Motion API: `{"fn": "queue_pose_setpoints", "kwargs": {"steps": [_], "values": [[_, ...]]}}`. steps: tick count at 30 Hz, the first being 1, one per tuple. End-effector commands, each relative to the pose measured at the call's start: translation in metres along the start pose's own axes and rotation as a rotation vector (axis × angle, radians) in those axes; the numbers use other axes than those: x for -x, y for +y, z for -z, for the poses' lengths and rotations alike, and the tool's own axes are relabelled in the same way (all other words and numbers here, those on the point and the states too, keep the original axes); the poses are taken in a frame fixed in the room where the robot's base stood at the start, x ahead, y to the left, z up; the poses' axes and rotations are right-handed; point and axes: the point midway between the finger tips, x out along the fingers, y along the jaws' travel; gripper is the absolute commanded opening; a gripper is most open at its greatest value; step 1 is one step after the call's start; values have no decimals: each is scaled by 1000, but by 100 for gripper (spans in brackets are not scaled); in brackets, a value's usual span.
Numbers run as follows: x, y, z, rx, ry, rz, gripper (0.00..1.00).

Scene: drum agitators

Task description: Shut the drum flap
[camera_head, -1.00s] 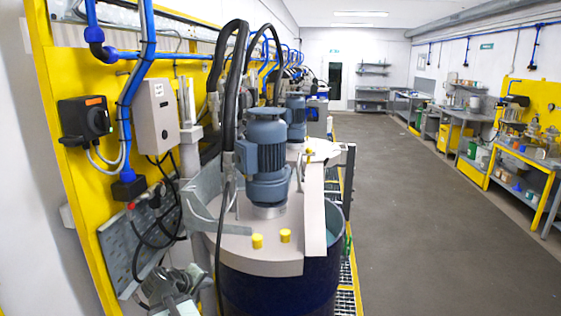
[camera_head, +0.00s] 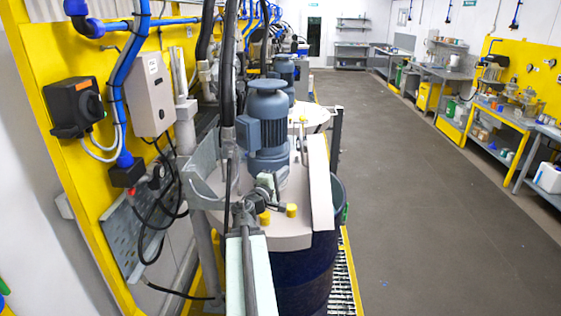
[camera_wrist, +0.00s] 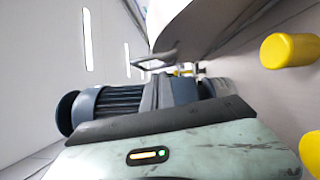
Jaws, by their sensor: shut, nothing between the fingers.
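The drum (camera_head: 305,275) is dark blue, with a pale grey lid (camera_head: 240,233) carrying a blue-grey motor (camera_head: 267,135). The drum flap (camera_head: 319,185) is a pale panel on the lid's right side, raised at a tilt, with the drum opening showing beside it. My gripper (camera_head: 268,186) is shut and empty, above the lid in front of the motor and left of the flap. In the wrist view, the motor (camera_wrist: 125,105) lies sideways behind my pale green housing, and a pale panel that looks like the flap (camera_wrist: 195,25) is at the top.
Black hoses (camera_head: 227,100) hang left of the motor. A yellow wall frame (camera_head: 60,130) stands left. The floor (camera_head: 430,200) to the right is clear.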

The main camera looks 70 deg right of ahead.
Motion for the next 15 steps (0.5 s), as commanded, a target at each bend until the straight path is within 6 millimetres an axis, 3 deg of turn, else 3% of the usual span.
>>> {"fn": "queue_pose_setpoints", "kwargs": {"steps": [1,8,15], "values": [[2,-11,5,-3,5,1,0],[6,-9,20,-6,25,0,0],[-30,-8,24,-7,27,0,0]]}}
